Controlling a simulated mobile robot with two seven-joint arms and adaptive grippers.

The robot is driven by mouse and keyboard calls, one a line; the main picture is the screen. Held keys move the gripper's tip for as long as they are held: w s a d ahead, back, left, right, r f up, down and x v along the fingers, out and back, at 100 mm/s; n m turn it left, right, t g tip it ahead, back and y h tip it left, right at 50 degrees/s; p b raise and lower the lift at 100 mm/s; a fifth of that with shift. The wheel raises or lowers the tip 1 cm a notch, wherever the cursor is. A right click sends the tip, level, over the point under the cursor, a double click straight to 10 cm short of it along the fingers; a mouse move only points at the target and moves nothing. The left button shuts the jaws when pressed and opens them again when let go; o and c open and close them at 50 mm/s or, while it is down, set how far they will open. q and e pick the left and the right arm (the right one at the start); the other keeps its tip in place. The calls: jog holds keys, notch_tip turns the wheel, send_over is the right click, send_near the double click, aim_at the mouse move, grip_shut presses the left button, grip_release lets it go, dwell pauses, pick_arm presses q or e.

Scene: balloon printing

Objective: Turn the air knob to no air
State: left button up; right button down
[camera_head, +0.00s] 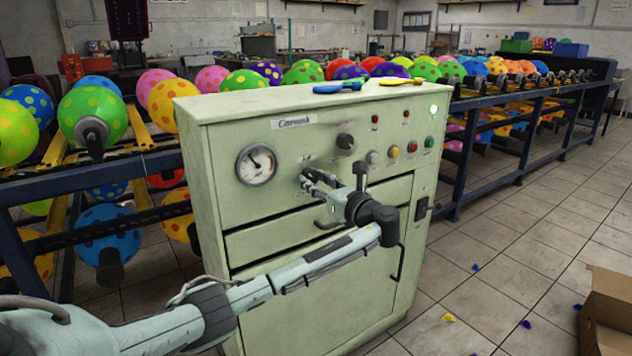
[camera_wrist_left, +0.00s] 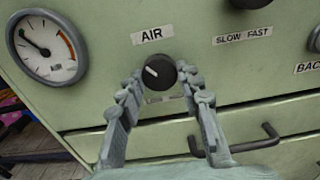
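The air knob (camera_wrist_left: 159,71) is a round black dial under the AIR label (camera_wrist_left: 152,35) in the left wrist view. Its white mark points to the upper left. My left gripper (camera_wrist_left: 160,76) has its fingers apart, one tip on each side of the knob and close to its rim. I cannot tell whether they touch it. In the head view, my left gripper (camera_head: 318,184) is at the front of the pale green machine (camera_head: 300,220) and mostly hides the air knob. My right gripper is not in view.
A pressure gauge (camera_head: 256,165) is left of the gripper. Another black knob (camera_head: 345,141) and coloured buttons (camera_head: 394,152) are up and right. A drawer handle (camera_wrist_left: 235,146) juts out below the gripper. Balloon racks (camera_head: 510,110) stand behind; a cardboard box (camera_head: 607,310) is at right.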

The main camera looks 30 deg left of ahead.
pick_arm(q)
jog(key=c, duration=0.4)
jog(key=shift+n, duration=0.3)
jog(key=n, duration=0.3)
jog(key=shift+f+n, duration=0.1)
jog(key=shift+n, duration=1.1)
jog(key=n+b, duration=0.3)
jog(key=n, duration=0.4)
jog(key=shift+w+d+f+b, duration=0.1)
jog(key=shift+b, duration=0.3)
jog(key=n+b, duration=0.4)
jog(key=n, duration=0.1)
jog(key=shift+n, duration=0.4)
jog(key=shift+r+n, duration=0.25)
jog(key=shift+n, duration=0.05)
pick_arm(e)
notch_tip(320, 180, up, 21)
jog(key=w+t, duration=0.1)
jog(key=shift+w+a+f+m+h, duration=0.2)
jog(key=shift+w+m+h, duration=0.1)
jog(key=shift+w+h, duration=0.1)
